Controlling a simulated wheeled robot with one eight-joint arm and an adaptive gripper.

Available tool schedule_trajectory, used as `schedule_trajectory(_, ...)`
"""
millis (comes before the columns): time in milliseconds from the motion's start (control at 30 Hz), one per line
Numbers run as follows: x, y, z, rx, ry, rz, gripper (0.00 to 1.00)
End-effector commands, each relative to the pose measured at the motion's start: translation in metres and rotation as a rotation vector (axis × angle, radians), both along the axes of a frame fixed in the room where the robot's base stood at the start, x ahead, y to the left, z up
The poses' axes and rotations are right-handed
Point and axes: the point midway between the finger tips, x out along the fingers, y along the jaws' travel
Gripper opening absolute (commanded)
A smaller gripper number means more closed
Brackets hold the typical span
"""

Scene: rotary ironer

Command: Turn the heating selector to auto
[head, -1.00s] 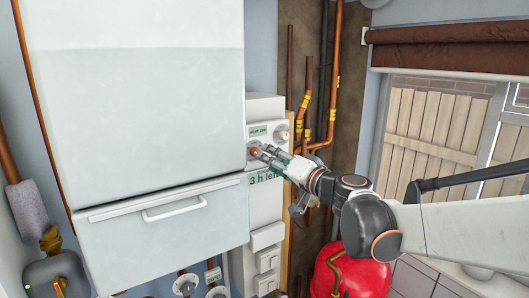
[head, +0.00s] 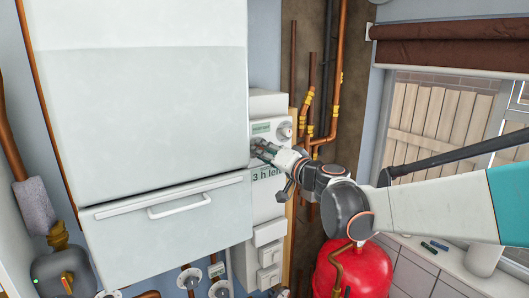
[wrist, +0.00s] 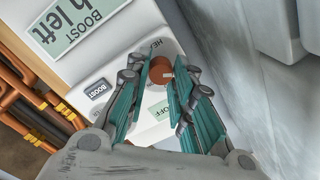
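The white control box (head: 262,103) hangs beside the large white appliance in the head view. In the wrist view a round orange-brown knob (wrist: 161,71) sits on its face, with a partly hidden label starting "HE" above it and an "OFF" label near the right finger. My gripper (head: 258,150) is at the box face in the head view, and its fingers hide the knob there. In the wrist view my gripper (wrist: 158,76) has one teal finger on each side of the knob. I cannot tell whether both fingers press on it.
A grey dial (head: 284,132) is on the box right of my gripper. The white appliance (head: 145,100) stands close on the left. Copper pipes (head: 333,100) run on the right.

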Motion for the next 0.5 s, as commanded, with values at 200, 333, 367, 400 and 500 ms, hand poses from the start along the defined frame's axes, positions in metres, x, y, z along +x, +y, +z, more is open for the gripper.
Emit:
schedule_trajectory(200, 0.0000, -0.0003, -0.0003, 0.005, 0.003, -0.001, 0.00)
schedule_trajectory(333, 0.0000, -0.0003, -0.0010, 0.026, 0.017, -0.001, 0.00)
schedule_trajectory(367, 0.0000, -0.0005, -0.0012, 0.035, 0.023, -0.001, 0.00)
schedule_trajectory(400, 0.0000, -0.0005, -0.0015, 0.048, 0.033, -0.001, 0.00)
schedule_trajectory(500, -0.0001, -0.0005, -0.0022, 0.093, 0.062, -0.001, 0.00)
